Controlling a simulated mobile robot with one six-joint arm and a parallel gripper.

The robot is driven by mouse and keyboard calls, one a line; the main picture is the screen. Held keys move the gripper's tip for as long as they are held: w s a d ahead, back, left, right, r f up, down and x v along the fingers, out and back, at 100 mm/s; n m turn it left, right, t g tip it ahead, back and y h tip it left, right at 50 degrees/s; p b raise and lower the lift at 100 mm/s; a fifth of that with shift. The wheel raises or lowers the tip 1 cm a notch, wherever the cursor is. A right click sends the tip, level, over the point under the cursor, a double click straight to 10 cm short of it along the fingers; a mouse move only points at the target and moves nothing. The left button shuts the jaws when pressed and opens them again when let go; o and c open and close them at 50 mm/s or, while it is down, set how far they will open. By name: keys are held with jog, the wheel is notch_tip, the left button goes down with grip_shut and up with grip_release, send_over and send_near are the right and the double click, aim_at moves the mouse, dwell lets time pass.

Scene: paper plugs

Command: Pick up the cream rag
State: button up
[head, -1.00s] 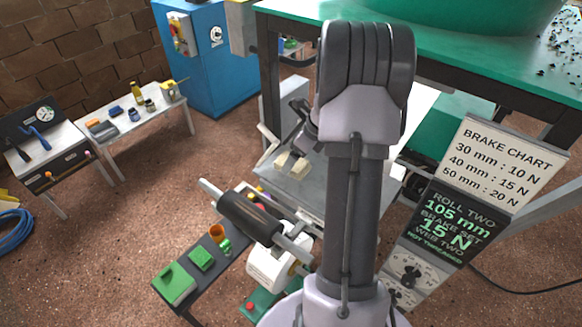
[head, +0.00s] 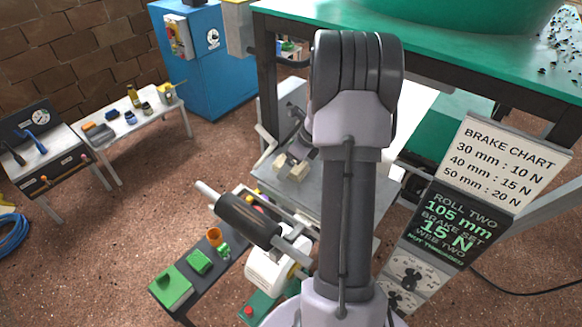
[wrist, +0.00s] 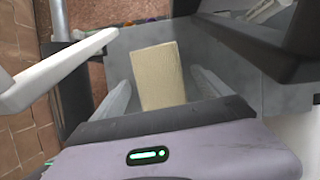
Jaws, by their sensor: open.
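The cream rag (wrist: 158,77) shows in the wrist view as a pale, block-like folded piece on a grey surface. It lies between my gripper's two pale grey fingers, with visible gaps on both sides. My gripper (wrist: 161,87) is open. In the head view, the rag (head: 297,171) shows on a grey table, left of my arm, with a dark part of my gripper (head: 291,157) just above it. It looks like two cream pieces there; I cannot tell whether a finger splits it. The height of the fingertips over the table is unclear.
The grey table (head: 325,198) holds the rag. A black roller (head: 248,219) on a machine stands in front of it. A green-topped bench (head: 440,45) rises behind, and a brake chart board (head: 505,160) stands at right. Open floor (head: 150,215) lies to the left.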

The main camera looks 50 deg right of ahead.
jog(key=c, duration=1.5)
jog(key=shift+o, duration=0.2)
jog(key=shift+r, duration=0.1)
jog(key=shift+r, duration=0.3)
notch_tip(320, 180, up, 4)
jog(key=shift+f+p, duration=0.1)
jog(key=shift+p, duration=1)
jog(key=s+d, duration=0.1)
jog(key=s, duration=0.5)
jog(key=s+d, duration=0.1)
jog(key=s, duration=0.5)
jog(key=s+d+p, duration=0.1)
jog(key=s, duration=0.4)
jog(key=shift+s+f, duration=0.3)
jog(key=shift+s, duration=0.1)
